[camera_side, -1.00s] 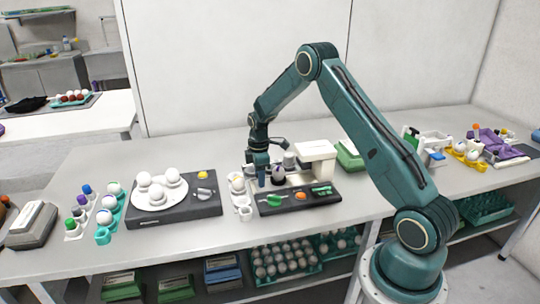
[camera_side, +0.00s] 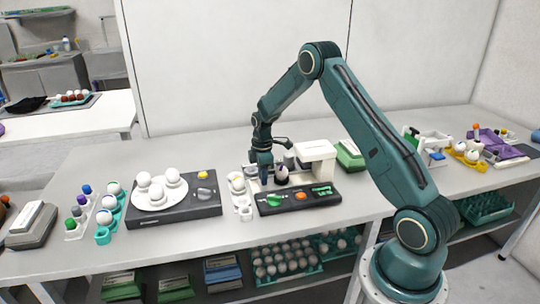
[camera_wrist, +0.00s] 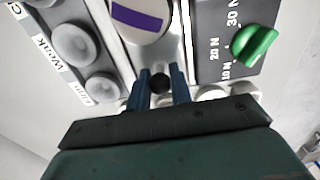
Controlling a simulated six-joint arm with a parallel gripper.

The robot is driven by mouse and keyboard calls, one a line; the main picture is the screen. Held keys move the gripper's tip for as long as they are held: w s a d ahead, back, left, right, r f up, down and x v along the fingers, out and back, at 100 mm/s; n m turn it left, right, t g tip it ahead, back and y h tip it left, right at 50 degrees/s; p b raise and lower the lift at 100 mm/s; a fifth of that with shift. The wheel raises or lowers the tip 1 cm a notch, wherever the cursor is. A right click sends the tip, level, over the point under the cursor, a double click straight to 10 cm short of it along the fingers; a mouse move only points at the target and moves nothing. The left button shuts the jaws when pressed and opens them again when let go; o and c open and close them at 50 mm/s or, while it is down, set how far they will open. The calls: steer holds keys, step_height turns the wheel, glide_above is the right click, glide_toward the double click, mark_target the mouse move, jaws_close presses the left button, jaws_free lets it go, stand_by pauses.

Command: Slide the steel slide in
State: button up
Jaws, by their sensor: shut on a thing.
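The steel slide (camera_wrist: 184,50) fills the top middle of the wrist view. A white egg with a purple stripe (camera_wrist: 138,20) rests on it. My gripper (camera_wrist: 160,78) is shut on the slide's dark round knob (camera_wrist: 160,84) at its near end. In the side view my gripper (camera_side: 265,178) is at the left end of the tester. The egg (camera_side: 281,175) sits just right of it, close to the white tester head (camera_side: 315,151). Most of the slide is hidden there by my gripper and the egg.
A dark scale with an egg plate (camera_side: 158,196) is farther left.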

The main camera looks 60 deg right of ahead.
mark_target(285, 170)
steer(key=shift+s+d+r, duration=0.1)
steer(key=shift+s+d, duration=2.6)
steer(key=shift+d, duration=0.1)
steer(key=o, duration=0.8)
steer(key=shift+a, duration=0.1)
steer(key=shift+r, duration=0.1)
steer(key=shift+r, duration=2.85)
steer(key=shift+r, duration=0.1)
steer(key=shift+r, duration=3.95)
